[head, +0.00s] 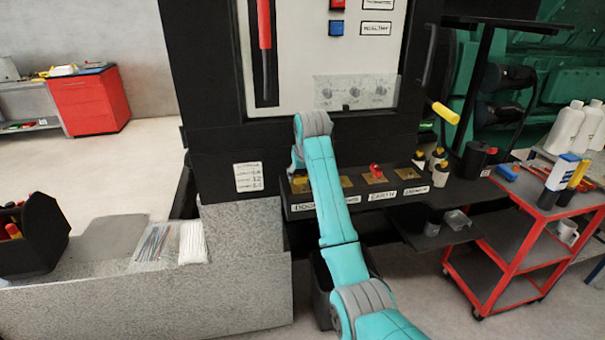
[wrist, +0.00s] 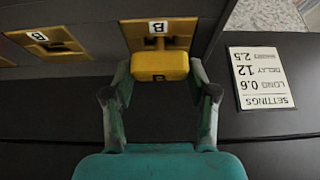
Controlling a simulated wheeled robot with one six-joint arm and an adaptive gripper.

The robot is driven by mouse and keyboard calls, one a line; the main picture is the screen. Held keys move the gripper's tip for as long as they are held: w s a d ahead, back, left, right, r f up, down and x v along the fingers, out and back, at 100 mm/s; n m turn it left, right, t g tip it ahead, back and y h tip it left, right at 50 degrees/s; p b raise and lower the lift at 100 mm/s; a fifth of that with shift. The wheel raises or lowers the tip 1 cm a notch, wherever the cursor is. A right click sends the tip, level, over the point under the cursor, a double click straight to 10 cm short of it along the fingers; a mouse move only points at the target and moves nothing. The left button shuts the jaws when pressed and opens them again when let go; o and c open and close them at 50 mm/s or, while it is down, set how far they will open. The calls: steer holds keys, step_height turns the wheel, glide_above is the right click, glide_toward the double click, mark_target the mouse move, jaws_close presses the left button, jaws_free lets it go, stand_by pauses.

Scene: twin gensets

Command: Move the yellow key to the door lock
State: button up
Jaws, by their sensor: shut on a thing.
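The yellow key (wrist: 160,66), marked B, is between the two fingers of my gripper (wrist: 160,78) in the wrist view. The fingers are shut on its sides. The key is right at a brass lock plate (wrist: 160,30), also marked B, with a dark slot showing just beyond it. I cannot tell whether the key is in the slot. In the head view, a yellow patch (head: 300,184) shows left of my arm above the DOOR label (head: 305,207). My arm hides the gripper there.
A second B plate (wrist: 45,42) lies left in the wrist view. On the shelf, a red key (head: 376,171) stands in the plate above the EARTH label (head: 381,196). A settings card (wrist: 261,78) is beside the gripper. A red cart (head: 515,245) stands right.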

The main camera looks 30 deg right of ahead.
mark_target(302, 175)
steer(key=o, duration=1.4)
steer(key=shift+c, duration=0.2)
steer(key=shift+r, duration=3.75)
